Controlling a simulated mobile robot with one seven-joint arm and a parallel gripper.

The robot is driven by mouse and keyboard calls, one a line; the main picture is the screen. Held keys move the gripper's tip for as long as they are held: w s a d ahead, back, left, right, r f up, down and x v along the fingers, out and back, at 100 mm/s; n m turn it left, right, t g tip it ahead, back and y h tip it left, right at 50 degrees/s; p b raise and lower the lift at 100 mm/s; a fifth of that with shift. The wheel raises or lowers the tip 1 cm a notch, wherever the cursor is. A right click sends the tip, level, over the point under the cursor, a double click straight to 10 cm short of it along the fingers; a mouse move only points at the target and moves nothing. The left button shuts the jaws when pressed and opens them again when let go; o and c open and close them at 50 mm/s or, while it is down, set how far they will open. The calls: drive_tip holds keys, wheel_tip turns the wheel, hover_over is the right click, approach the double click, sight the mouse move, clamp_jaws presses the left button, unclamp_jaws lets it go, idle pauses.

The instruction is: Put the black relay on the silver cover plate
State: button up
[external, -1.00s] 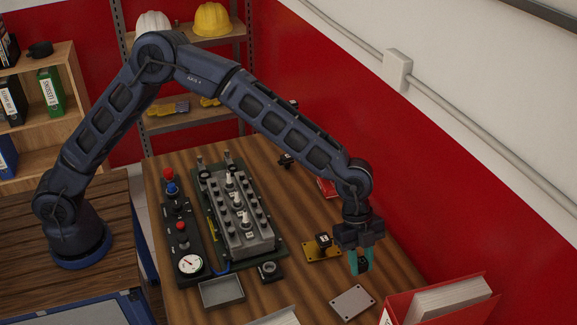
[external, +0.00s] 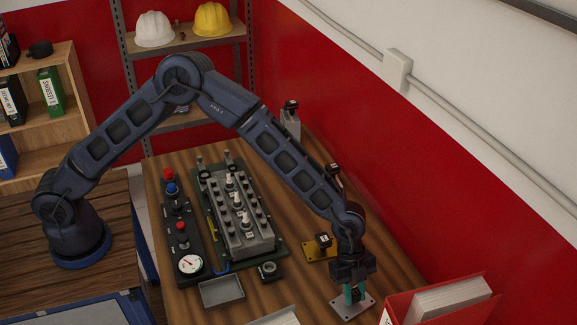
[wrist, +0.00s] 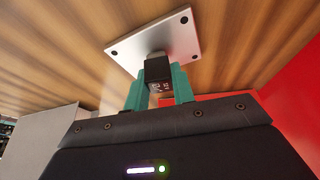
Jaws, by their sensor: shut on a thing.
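The black relay (wrist: 158,70) is a small dark block with a pale label, held between the teal fingers of my gripper (wrist: 159,85). In the external view my gripper (external: 355,292) is at the silver cover plate (external: 344,308), with the relay (external: 356,295) between its fingers. The silver cover plate (wrist: 130,38) is a flat square with dark corner holes, lying on the wooden table. The relay is over the plate, close to its surface; I cannot tell whether it touches.
A brass plate (external: 313,252) with a black block on it sits behind my gripper. An engine block (external: 240,225), a gauge panel (external: 183,240) and a grey tray (external: 207,293) are to the left.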

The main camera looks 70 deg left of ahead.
drive_tip(key=shift+f, duration=0.15)
drive_tip(key=o, duration=1)
drive_tip(key=v, duration=1.2)
drive_tip(key=s+a+r+n+t+y, duration=0.15)
drive_tip(key=s+a+r+n, duration=0.25)
drive_tip(key=s+a+r, duration=0.65)
drive_tip(key=s+a+r+n+t+y, duration=0.15)
drive_tip(key=s+a+r+n, duration=0.25)
drive_tip(key=s+a+r, duration=0.9)
drive_tip(key=s+a+n, duration=0.3)
drive_tip(key=s+a, duration=0.3)
drive_tip(key=s, duration=0.1)
drive_tip(key=s+a+f+n+t+y, duration=0.1)
drive_tip(key=s+a+n, duration=0.2)
drive_tip(key=s+a, duration=0.4)
drive_tip(key=s+a+f+n, duration=0.1)
drive_tip(key=s+a+n, duration=0.3)
drive_tip(key=s+a, duration=0.3)
drive_tip(key=shift+s+f+t+y, duration=0.1)
drive_tip(key=shift+s+t+y, duration=0.2)
drive_tip(key=shift+s, duration=0.5)
